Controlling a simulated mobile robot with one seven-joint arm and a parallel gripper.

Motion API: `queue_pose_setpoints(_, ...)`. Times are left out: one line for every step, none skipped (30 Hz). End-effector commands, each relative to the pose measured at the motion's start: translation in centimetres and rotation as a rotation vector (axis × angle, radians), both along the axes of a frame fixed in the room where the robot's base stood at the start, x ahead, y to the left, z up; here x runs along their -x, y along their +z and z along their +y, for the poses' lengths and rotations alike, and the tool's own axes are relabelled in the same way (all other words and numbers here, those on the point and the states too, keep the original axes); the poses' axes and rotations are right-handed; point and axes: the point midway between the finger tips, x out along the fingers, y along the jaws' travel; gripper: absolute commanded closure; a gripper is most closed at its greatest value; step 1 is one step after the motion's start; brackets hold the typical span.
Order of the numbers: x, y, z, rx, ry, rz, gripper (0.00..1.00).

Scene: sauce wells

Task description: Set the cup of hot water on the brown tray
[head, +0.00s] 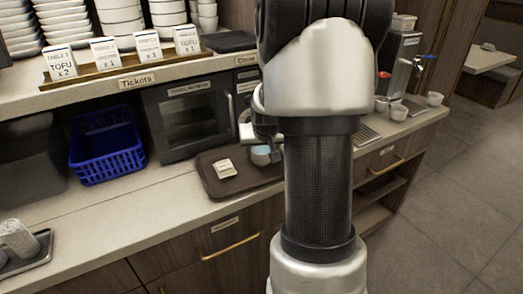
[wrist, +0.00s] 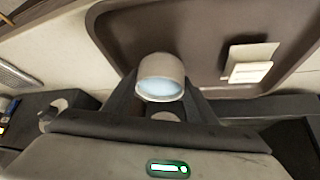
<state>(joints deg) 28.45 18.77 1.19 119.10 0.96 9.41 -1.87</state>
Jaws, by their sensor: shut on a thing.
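The cup (wrist: 161,68), pale with light blue water in it, sits between the two dark fingers of my gripper (wrist: 160,92) in the wrist view. My gripper is shut on it. In the head view the cup (head: 261,155) shows only partly, at the right part of the brown tray, with my arm hiding what is to its right. The cup looks upright. The brown tray (head: 213,188) lies on the counter, and it also shows behind the cup in the wrist view (wrist: 197,38). I cannot tell whether the cup touches the tray.
A small pale card (head: 225,168) lies on the tray, left of the cup. A dark microwave (head: 190,118) stands behind the tray, with a blue basket (head: 105,150) to its left. Small cups (head: 398,112) stand at the counter's right end.

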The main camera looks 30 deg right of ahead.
Motion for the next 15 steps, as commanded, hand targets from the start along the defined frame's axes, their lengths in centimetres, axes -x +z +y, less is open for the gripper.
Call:
queue_pose_setpoints(0.00, -0.14, 0.00, 0.000, 0.000, 0.000, 0.45)
queue_pose_setpoints(0.00, -0.09, 0.00, 0.000, 0.000, 0.000, 0.40)
queue_pose_setpoints(0.01, -0.10, 0.00, 0.000, 0.000, 0.000, 0.33)
queue_pose_setpoints(0.01, -0.10, 0.00, 0.000, 0.000, 0.000, 0.30)
queue_pose_setpoints(0.01, -0.10, 0.00, 0.000, 0.000, 0.000, 0.30)
queue_pose_setpoints(0.01, -0.10, 0.00, 0.000, 0.000, 0.001, 0.30)
queue_pose_setpoints(0.01, -0.10, 0.00, 0.000, 0.000, 0.001, 0.30)
queue_pose_setpoints(0.01, -0.10, 0.00, 0.000, 0.000, 0.001, 0.30)
queue_pose_setpoints(0.01, -0.10, 0.00, 0.000, 0.000, 0.001, 0.30)
queue_pose_setpoints(0.01, -0.10, 0.00, 0.000, 0.000, 0.001, 0.30)
queue_pose_setpoints(0.01, -0.09, 0.01, 0.000, 0.000, 0.001, 0.30)
queue_pose_setpoints(0.01, -0.03, 0.01, 0.000, 0.000, 0.000, 0.30)
queue_pose_setpoints(0.01, 0.08, 0.01, 0.000, 0.000, 0.000, 0.30)
queue_pose_setpoints(0.00, 0.26, 0.00, 0.000, 0.000, 0.000, 0.30)
queue_pose_setpoints(0.01, 0.60, 0.00, 0.000, 0.000, 0.000, 0.30)
